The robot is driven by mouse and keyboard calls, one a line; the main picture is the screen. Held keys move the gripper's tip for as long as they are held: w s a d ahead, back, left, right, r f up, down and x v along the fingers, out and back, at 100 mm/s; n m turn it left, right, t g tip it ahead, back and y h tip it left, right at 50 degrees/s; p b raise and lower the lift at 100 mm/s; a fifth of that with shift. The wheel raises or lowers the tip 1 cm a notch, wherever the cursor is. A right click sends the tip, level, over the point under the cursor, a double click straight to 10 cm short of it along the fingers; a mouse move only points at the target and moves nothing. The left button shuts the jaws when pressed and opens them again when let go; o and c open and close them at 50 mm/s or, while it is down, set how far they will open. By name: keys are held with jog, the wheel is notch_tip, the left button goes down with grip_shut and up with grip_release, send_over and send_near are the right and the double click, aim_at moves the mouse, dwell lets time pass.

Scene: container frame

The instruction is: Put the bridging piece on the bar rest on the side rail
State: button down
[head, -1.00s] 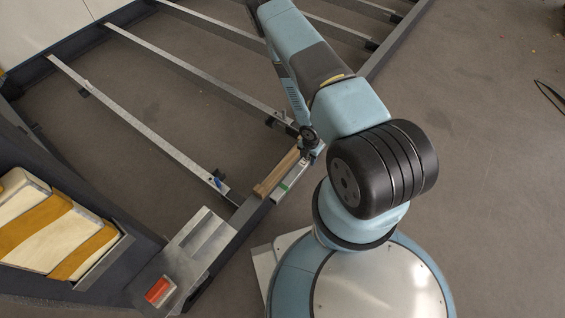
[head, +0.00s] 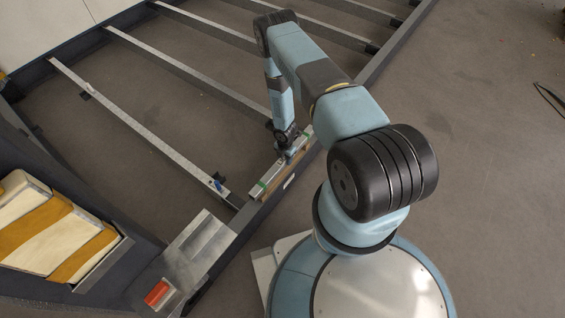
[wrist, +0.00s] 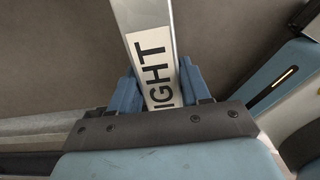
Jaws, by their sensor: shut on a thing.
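The bridging piece is a silver bar (head: 262,182) with a green band near its near end. My gripper (head: 287,153) is shut on it, above the side rail (head: 255,215). The wrist view shows the bar (wrist: 143,12) between the blue fingers (wrist: 158,88), with a white label reading "IGHT". A wooden strip on the side rail, which looks like the bar rest (head: 269,196), shows along the right of the bar and at its near end. The bar runs roughly parallel to the strip, over or just left of it. I cannot tell whether they touch.
Several grey cross bars (head: 150,128) span the frame to the left. Striped yellow-and-white pieces (head: 50,228) lie lower left. The floor at right is mostly clear.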

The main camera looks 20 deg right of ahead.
aim_at(283, 161)
jog(key=shift+w+a+f, duration=0.35)
jog(key=shift+w+f, duration=0.15)
jog(key=shift+f, duration=1.65)
jog(key=c, duration=0.5)
grip_release()
jog(key=shift+s, duration=0.1)
notch_tip(283, 161, up, 12)
jog(key=shift+r, duration=0.1)
